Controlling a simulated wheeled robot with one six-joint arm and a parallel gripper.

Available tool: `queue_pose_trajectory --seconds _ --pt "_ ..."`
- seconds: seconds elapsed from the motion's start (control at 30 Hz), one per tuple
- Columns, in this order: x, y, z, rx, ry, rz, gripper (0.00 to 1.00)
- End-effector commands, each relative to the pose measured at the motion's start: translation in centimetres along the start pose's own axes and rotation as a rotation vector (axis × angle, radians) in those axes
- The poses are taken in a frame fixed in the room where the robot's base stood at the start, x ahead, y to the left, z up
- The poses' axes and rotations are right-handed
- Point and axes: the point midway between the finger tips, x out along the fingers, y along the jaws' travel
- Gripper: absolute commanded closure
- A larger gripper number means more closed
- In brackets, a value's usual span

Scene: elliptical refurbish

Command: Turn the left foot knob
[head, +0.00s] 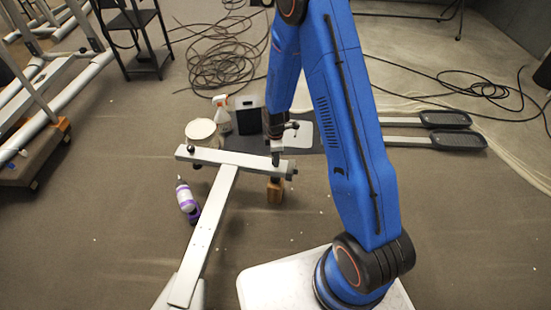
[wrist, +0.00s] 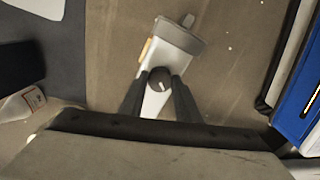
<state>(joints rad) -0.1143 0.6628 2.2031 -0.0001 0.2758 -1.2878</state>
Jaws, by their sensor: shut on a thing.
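A light grey foot bar (head: 236,161) lies across the end of a long beam (head: 212,220), raised above the floor. A dark knob (head: 191,149) stands on the bar near its left end in the head view. My gripper (head: 276,156) is over the bar's right end, pointing down. In the wrist view, my two dark fingers stand on either side of a round dark knob (wrist: 159,79) with a pale mark on top, and are shut on it. In the head view my gripper hides most of that knob.
An orange-brown block (head: 275,190) is under the bar's right end. A purple and white bottle (head: 187,198) stands left of the beam. A spray bottle (head: 221,115), a round pale container (head: 201,131) and a dark box (head: 248,114) are behind. Cables (head: 222,62) lie farther back.

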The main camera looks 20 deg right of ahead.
Motion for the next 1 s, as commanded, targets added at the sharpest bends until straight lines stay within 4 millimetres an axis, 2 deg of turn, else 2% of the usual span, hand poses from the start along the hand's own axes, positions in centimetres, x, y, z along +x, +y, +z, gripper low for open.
queue_pose_trajectory --seconds 0.13,0.17,0.2,0.23,0.63,0.77,1.0 --pt "0.0 0.0 0.0 0.001 0.0 0.001 0.93" --pt "0.0 0.0 0.0 0.001 0.0 0.001 0.63" --pt "0.0 0.0 0.0 0.001 0.0 0.0 0.53" --pt "0.0 0.0 0.0 0.001 0.0 0.0 0.51" --pt "-0.6 0.1 0.0 0.001 0.0 0.001 0.51" --pt "-2.0 0.1 0.0 0.001 0.001 0.003 0.51" --pt "-6.0 0.1 0.0 0.001 0.001 0.004 0.51"
